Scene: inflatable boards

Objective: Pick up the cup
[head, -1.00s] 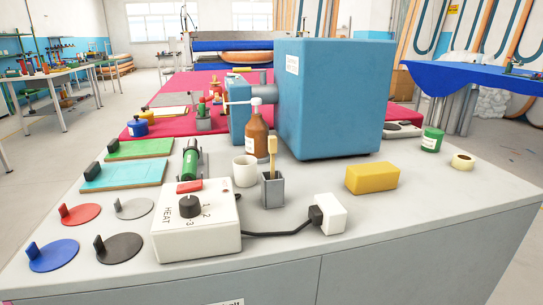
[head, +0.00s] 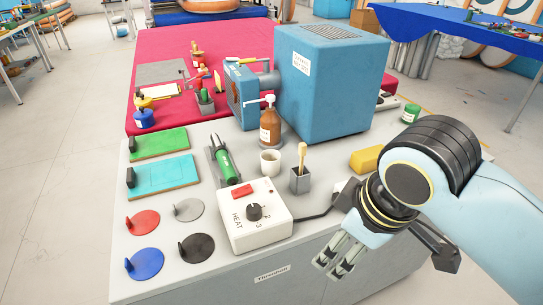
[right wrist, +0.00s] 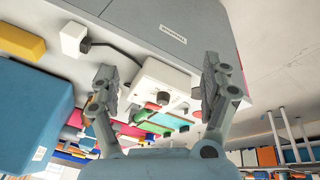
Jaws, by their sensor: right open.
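The white cup (head: 270,162) stands upright on the grey bench top (head: 330,170), just behind the white heat control box (head: 255,215) and left of a small grey holder (head: 300,180) with a wooden-handled brush. My right gripper (head: 334,268) is open and empty, in front of the bench's near edge, to the right of and nearer than the cup. In the right wrist view the open fingers (right wrist: 158,72) spread apart with the control box showing between them. I cannot make out the cup in that view. My left gripper is not in view.
A brown pump bottle (head: 269,125) stands behind the cup, and a green cylinder (head: 224,165) lies to its left. A large blue machine (head: 325,85) fills the back right. A yellow block (head: 367,159) sits to the right. Coloured discs lie at front left.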

